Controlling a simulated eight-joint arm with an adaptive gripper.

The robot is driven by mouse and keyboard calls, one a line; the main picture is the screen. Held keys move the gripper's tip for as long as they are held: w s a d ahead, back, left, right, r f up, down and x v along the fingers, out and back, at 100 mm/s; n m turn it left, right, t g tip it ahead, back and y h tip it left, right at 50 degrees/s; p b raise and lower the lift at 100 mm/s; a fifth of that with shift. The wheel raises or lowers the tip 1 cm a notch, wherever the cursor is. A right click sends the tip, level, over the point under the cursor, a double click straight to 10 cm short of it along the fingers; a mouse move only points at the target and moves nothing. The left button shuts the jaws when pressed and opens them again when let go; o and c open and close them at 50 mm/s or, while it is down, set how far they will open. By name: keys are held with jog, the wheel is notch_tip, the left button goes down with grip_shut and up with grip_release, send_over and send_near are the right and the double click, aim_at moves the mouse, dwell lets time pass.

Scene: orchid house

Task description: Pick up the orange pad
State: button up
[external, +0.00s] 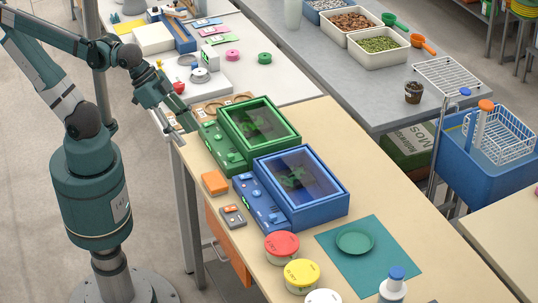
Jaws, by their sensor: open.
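The orange pad (214,182) is a small flat orange block. It lies on the light wooden table near its left edge, left of the blue control panel and below the green one in the picture. My gripper (179,128) is up and to the left of the pad, by the table's far left corner, and apart from the pad. It is open, with nothing seen between its fingers, though the fingers are small here.
A green-framed box (258,128) and a blue-framed box (300,188) stand right of the pad. A small grey device (233,216) lies just below it. Red (282,247) and yellow (301,275) lidded tubs stand nearer the front. A teal mat (372,268) holds a green dish.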

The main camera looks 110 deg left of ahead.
jog(key=o, duration=1)
jog(key=n+g, duration=0.7)
jog(key=n, duration=0.1)
send_over(214, 180)
jog(key=f, duration=1.7)
jog(key=shift+w+d+f, duration=0.1)
jog(key=shift+d+f, duration=0.1)
jog(key=shift+a+f+n, duration=0.3)
jog(key=shift+f+n, duration=0.2)
jog(key=shift+f, duration=0.25)
jog(key=shift+f, duration=0.15)
jog(key=shift+f, duration=1.15)
